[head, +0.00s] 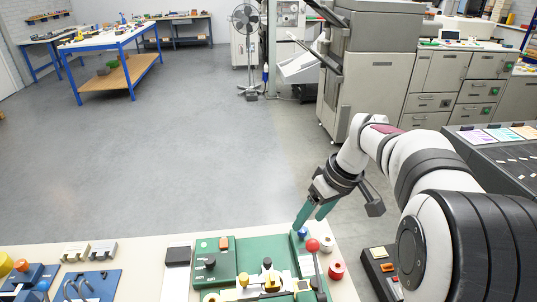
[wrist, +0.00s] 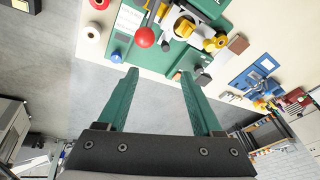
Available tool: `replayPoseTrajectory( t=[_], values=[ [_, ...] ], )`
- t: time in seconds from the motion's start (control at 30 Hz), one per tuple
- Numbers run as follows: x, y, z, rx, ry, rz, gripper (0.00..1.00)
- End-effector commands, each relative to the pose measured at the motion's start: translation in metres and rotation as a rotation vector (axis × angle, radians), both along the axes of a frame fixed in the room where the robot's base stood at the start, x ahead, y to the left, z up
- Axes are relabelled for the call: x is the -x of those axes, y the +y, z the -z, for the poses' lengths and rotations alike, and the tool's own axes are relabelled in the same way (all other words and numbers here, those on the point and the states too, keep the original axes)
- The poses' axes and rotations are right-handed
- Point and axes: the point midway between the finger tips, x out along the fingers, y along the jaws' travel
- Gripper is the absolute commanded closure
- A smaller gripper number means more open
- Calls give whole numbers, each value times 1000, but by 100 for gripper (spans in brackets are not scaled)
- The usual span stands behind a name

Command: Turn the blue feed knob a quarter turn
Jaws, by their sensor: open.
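The blue feed knob (head: 303,232) sits near the far right corner of the green machine plate (head: 218,276) on the bench. In the wrist view the blue knob (wrist: 116,57) shows just beyond and left of the left fingertip, outside the gap between the fingers. My gripper (head: 310,222) has green fingers and is at the bench's far edge, close to the knob in the head view. In the wrist view my gripper (wrist: 159,73) is open, with nothing between its fingers. I cannot tell whether a finger touches the knob.
A red ball-topped lever (head: 312,245) stands close to the knob, and shows large in the wrist view (wrist: 145,37). A red spool (head: 336,270) and a white spool (head: 326,244) stand to the right. Black and yellow knobs sit on the plate. Open floor (head: 150,180) lies beyond the bench.

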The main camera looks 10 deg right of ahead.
Motion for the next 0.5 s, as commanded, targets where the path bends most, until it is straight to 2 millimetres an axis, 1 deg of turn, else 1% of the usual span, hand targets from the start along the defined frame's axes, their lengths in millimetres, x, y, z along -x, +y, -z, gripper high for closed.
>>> replayPoseTrajectory(
  t=[0.03, 0.1, 0.2, 0.27, 0.37, 0.47, 0.5],
  values=[
    [-30, -24, 14, 12, -50, -88, 33],
    [-60, -50, 28, 37, -120, -208, 33],
    [-81, -72, 41, 62, -179, -307, 33],
    [-86, -75, 47, 70, -192, -331, 33],
    [-91, -71, 62, 71, -194, -340, 33],
    [-98, -62, 88, 70, -193, -340, 33],
    [-101, -59, 100, 71, -192, -341, 33]
  ],
)
